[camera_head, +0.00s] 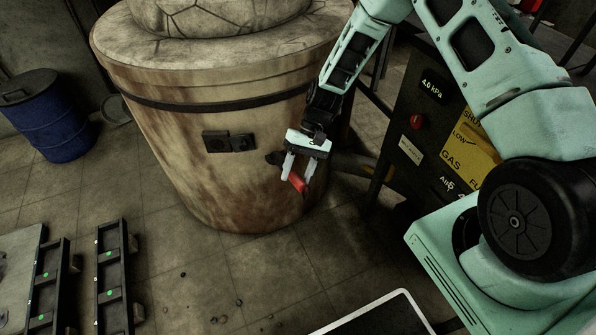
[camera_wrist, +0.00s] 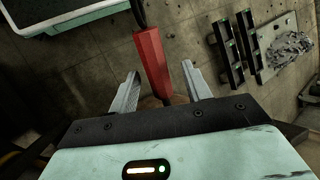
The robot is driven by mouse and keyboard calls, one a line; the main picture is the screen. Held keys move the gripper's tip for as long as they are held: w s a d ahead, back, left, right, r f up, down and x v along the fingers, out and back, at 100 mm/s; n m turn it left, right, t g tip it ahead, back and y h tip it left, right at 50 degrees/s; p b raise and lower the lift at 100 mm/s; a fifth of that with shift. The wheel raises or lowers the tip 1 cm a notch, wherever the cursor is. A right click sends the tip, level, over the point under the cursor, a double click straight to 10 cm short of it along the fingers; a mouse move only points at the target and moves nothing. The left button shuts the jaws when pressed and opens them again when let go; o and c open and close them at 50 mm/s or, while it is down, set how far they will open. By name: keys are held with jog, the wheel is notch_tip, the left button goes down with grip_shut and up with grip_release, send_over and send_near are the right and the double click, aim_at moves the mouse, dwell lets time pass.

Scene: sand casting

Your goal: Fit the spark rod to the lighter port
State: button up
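The red handle, which I take to be the spark rod's, (camera_head: 297,183) is between and just past my gripper's fingertips in the head view, in front of the furnace wall. In the wrist view the red handle (camera_wrist: 152,60) lies between the fingers, close to the left one, with a visible gap to the right one. A thin dark rod or cable (camera_wrist: 139,12) runs from its far end. My gripper (camera_head: 299,178) points down with its fingers apart, around the handle without clearly clamping it. A dark fitting (camera_head: 274,158) sits on the furnace left of the fingers; I cannot tell whether it is the lighter port.
The rusty round furnace (camera_head: 190,95) stands behind the gripper. A pipe (camera_head: 355,165) joins it at right, beside the gas panel (camera_head: 450,140). A blue drum (camera_head: 52,115) stands far left. Black flask frames (camera_head: 113,275) and a white-edged tray (camera_head: 385,315) are nearer. Floor between is mostly clear.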

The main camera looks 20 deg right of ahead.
jog(key=p+v, duration=0.1)
jog(key=v, duration=1.6)
jog(key=shift+r, duration=0.2)
jog(key=shift+w, duration=0.1)
jog(key=s+a+r+n+t+h, duration=0.1)
jog(key=s+a+r+n+h, duration=0.35)
jog(key=s+a+r, duration=0.85)
jog(key=s+a+r+n+t+h, duration=0.1)
jog(key=s+n+t, duration=0.1)
jog(key=s, duration=0.7)
jog(key=s+a+r+n+t, duration=0.1)
jog(key=s+a+r+n, duration=0.15)
jog(key=s, duration=0.55)
notch_tip(320, 180, up, 13)
jog(key=p, duration=1.4)
jog(key=shift+w+d+f, duration=0.15)
jog(key=shift+d+f, duration=0.05)
jog(key=shift+d, duration=0.2)
